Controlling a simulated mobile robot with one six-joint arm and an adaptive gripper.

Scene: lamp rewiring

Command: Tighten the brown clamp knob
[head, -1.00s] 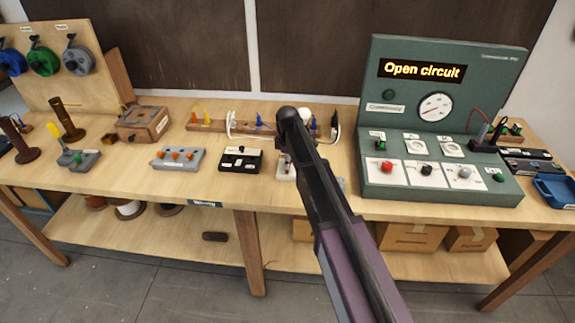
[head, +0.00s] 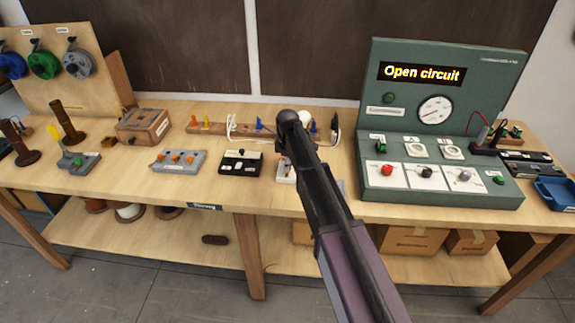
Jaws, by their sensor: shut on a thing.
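I cannot make out a brown clamp knob with certainty. A grey terminal block (head: 180,168) with several orange-brown knobs sits on the workbench, left of centre. A black block (head: 240,167) with white parts is to its right. A small white fixture (head: 286,172) shows only in part beside my arm. My dark arm reaches up from the lower right over the middle of the bench. My gripper is hidden behind the arm, so I cannot see its fingers or what they hold.
The green test panel (head: 440,120) stands at right and reads "Open circuit". A wooden strip (head: 208,129) with coloured parts lies at the back. A wooden box (head: 144,125) and a grey block with a yellow lever (head: 80,162) are at left. Bare bench (head: 110,185) shows along the front.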

